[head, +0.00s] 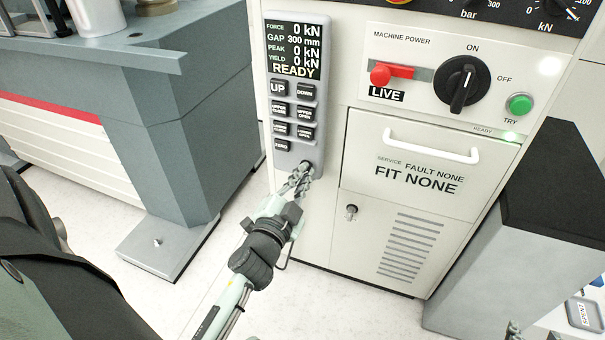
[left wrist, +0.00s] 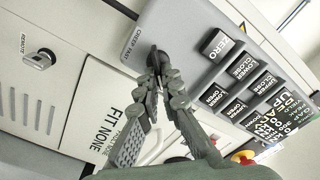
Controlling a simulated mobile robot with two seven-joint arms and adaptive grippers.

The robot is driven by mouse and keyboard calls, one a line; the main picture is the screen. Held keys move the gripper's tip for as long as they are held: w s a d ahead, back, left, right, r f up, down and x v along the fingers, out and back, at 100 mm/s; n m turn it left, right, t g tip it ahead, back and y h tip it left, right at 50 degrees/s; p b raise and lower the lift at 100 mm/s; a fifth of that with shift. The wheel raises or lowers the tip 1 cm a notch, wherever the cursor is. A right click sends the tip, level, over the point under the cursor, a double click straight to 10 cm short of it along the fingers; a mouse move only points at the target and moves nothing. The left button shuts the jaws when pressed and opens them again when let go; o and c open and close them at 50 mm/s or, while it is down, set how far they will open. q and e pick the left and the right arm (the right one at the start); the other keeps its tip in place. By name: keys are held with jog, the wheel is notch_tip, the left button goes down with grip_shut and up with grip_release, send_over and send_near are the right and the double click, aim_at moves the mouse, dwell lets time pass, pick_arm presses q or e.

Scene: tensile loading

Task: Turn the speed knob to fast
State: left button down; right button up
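The speed knob (left wrist: 158,54) is a small dark knob at the bottom end of the grey control panel (head: 284,155), beside a label that reads CREEP FAST in the left wrist view. My left gripper (head: 303,174) is at this end of the panel, and it also shows in the left wrist view (left wrist: 156,68). Its fingertips are close together around the knob and seem shut on it. The fingers hide most of the knob, so its pointer setting cannot be read. A small piece of what looks like my right gripper (head: 513,328) shows at the bottom right edge.
Panel buttons (head: 294,110) lie just above the knob, under a display (head: 293,50) reading READY. To the right are the machine power switch (head: 461,84), a red LIVE lever (head: 392,73), a white handle (head: 432,147) and a small key switch (head: 351,212).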

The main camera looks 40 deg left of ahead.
dwell(0.4)
pick_arm(q)
jog(key=c, duration=1.7)
grip_release()
